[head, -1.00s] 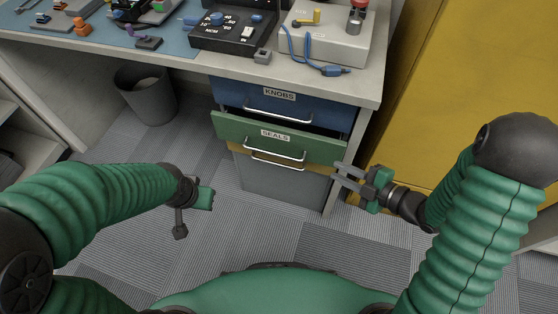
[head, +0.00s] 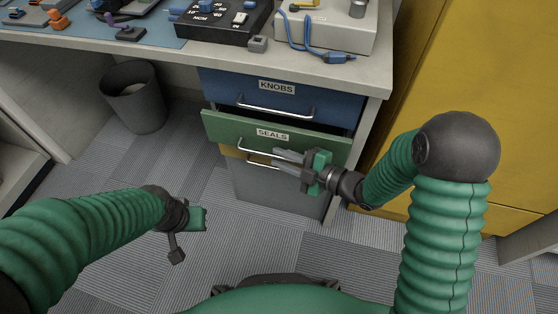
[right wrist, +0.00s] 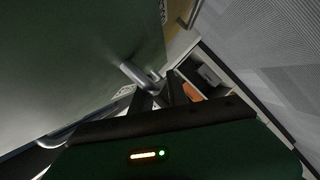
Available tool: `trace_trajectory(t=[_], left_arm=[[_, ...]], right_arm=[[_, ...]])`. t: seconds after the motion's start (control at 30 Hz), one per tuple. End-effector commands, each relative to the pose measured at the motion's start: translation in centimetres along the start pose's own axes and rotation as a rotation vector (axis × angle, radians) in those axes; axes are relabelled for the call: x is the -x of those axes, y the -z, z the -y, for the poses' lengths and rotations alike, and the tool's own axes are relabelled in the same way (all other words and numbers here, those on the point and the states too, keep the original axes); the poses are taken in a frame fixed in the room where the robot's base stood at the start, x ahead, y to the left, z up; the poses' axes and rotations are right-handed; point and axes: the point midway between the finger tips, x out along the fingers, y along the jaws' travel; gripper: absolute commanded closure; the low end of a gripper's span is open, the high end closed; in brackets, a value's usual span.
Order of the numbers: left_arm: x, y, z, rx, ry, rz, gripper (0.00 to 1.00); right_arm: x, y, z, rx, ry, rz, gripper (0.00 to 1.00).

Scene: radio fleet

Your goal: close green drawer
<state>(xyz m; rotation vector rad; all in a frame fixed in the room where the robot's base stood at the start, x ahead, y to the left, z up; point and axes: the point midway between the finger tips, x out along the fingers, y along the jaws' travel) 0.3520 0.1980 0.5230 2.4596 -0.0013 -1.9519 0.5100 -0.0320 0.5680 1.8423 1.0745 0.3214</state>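The green drawer (head: 235,127), labelled SEALS, stands partly pulled out below the blue KNOBS drawer. Its silver bar handle (head: 250,149) runs across the front; its right part is hidden behind my right gripper. My right gripper (head: 276,158) is in front of the green drawer's right half, fingers pointing left, apart and holding nothing that I can see. In the right wrist view, the green front fills the upper left and a handle end (right wrist: 140,76) lies just beyond the fingertips; contact is unclear. My left gripper (head: 188,232) hangs over the floor, well away from the drawer, its finger opening unclear.
The blue drawer (head: 235,90) above looks shut. A yellow drawer (head: 232,153) shows just beneath the green one. The desk top (head: 375,78) overhangs them. A grey bin (head: 137,98) stands left, a yellow cabinet (head: 470,70) right. Carpet between my arms is clear.

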Motion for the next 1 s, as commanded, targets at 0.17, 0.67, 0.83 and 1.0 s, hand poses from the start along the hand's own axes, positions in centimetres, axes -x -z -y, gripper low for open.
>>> trace_trajectory(t=[0.17,0.67,0.83,1.0], left_arm=[[-0.38,-0.08,0.00,0.000,0.000,0.000,1.00],[-0.33,-0.07,0.00,0.000,0.000,0.000,1.00],[-0.33,-0.08,0.00,0.000,0.000,0.000,1.00],[-0.33,-0.08,0.00,0.000,0.000,0.000,1.00]], right_arm=[[-1.03,0.03,-0.06,0.000,-0.001,0.000,0.80],[-0.98,0.02,-0.04,-0.001,0.000,0.001,1.00],[-0.97,0.01,-0.01,-0.001,0.000,0.001,1.00],[-0.97,0.00,0.03,-0.001,0.001,0.001,1.00]])
